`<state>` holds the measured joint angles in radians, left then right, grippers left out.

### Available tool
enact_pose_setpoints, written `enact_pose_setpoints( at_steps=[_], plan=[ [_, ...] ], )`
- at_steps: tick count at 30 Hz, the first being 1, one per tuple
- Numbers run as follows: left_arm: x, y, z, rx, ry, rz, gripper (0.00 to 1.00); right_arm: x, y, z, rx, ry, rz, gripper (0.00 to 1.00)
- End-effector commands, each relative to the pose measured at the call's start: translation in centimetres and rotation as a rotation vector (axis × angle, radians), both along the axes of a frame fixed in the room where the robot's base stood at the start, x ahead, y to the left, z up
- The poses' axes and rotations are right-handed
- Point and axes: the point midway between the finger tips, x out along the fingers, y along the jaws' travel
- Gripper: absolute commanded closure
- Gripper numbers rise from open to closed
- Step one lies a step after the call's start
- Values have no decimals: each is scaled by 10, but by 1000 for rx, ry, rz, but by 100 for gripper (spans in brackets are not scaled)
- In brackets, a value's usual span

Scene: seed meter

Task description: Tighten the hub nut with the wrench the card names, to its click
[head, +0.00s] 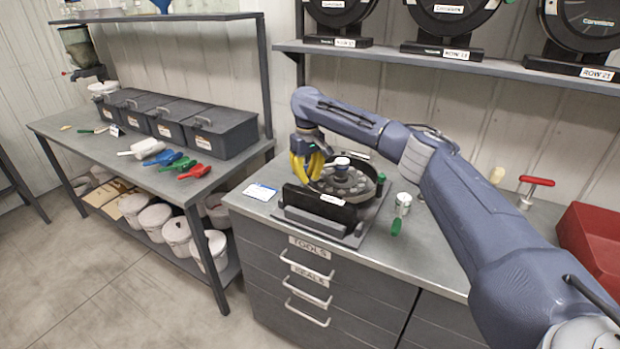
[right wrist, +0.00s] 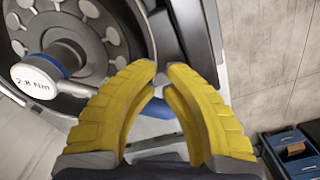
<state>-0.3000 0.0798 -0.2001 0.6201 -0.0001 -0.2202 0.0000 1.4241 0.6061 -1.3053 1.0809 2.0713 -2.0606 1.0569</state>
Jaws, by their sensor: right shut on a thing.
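The seed meter (head: 358,190) lies on the grey cabinet top with its round disc facing up. A wrench (head: 342,162) with a white cap and a blue band stands over the disc's hub. In the right wrist view its cap (right wrist: 36,82) reads "2.8 Nm", and a grey bar runs from it toward my fingers. My right gripper (head: 308,178), with yellow fingers, is at the left of the wrench. The fingers are nearly together, shut on the wrench's bar; the grip itself is largely hidden. The hub nut is hidden. A white and blue card (head: 260,191) lies left of the meter. My left gripper is not in view.
A red T-handled tool (head: 537,182) and a red bin (head: 592,238) are farther right. A shelf (head: 450,66) hangs behind. The left bench (head: 95,150) holds dark boxes and coloured scoops.

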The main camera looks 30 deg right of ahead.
Motion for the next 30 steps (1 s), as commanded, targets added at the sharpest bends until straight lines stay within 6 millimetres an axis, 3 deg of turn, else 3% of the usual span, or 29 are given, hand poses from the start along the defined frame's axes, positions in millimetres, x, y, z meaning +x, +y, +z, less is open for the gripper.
enact_pose_setpoints(
  at_steps=[18, 30],
  plan=[
    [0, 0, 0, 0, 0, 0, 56, 6, 6, 2, 7, -5, 4, 100],
    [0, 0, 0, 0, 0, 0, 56, -2, 6, 2, 5, -5, 6, 100]
  ],
)
